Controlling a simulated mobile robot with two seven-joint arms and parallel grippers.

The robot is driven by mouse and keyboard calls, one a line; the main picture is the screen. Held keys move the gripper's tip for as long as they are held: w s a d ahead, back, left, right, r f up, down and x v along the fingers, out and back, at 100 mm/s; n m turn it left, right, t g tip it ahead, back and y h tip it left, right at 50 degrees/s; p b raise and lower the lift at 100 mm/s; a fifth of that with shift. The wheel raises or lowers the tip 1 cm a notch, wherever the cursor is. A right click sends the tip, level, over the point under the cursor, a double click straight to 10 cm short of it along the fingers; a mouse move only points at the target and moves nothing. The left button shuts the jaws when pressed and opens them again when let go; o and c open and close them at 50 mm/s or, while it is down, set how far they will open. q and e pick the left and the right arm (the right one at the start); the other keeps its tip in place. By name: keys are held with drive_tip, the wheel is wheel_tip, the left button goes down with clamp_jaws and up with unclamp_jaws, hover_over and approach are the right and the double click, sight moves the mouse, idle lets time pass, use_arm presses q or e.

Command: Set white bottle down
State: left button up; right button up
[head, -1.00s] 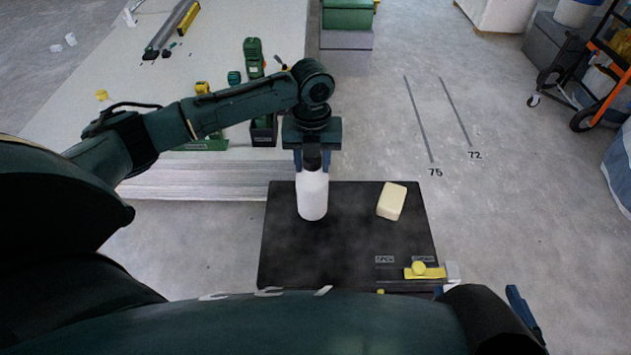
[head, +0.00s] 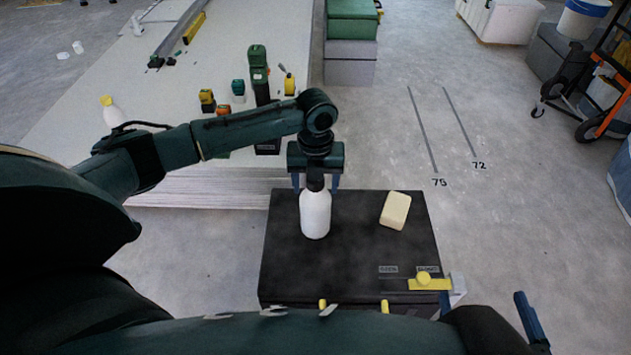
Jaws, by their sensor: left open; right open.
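The white bottle (head: 315,214) with a black cap stands upright on the black panel-like top (head: 285,262) in the middle of the head view. My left gripper (head: 315,185) points down over the bottle. Its blue fingers are open, one on each side of the cap, with a gap to the cap visible. The bottle's base appears to rest on the black top. My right gripper (head: 530,320) shows only partly at the lower right, with a blue finger in sight, away from the bottle.
A cream block (head: 395,210) lies on the black top right of the bottle. A yellow latch with a knob (head: 424,279) sits at its front right corner. Behind is a pale stack of panels (head: 215,185) with several tools.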

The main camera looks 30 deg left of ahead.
use_arm(q)
wheel_tip(320, 180, up, 12)
drive_tip(key=p, duration=0.4)
drive_tip(key=s+d+f+n+t+h, duration=0.25)
drive_tip(key=s+d+f+n, duration=0.25)
drive_tip(key=d, duration=0.4)
drive_tip(key=s+d+f+n+t+h, duration=0.2)
drive_tip(key=s+d+f+n+h, duration=0.25)
drive_tip(key=d, duration=0.35)
drive_tip(key=s+a+r+n+t+y, duration=0.2)
drive_tip(key=s+a+r+n+t, duration=0.4)
drive_tip(key=n, duration=1.1)
drive_tip(key=s+r+t, duration=0.1)
drive_tip(key=s+t, duration=0.1)
drive_tip(key=t, duration=0.1)
drive_tip(key=shift+s+a, duration=0.15)
use_arm(e)
drive_tip(key=shift+s+d+r+m+g+h, duration=0.45)
drive_tip(key=shift+s+r+m+g, duration=0.15)
drive_tip(key=shift+r+g, duration=0.25)
drive_tip(key=shift+s+f, duration=0.1)
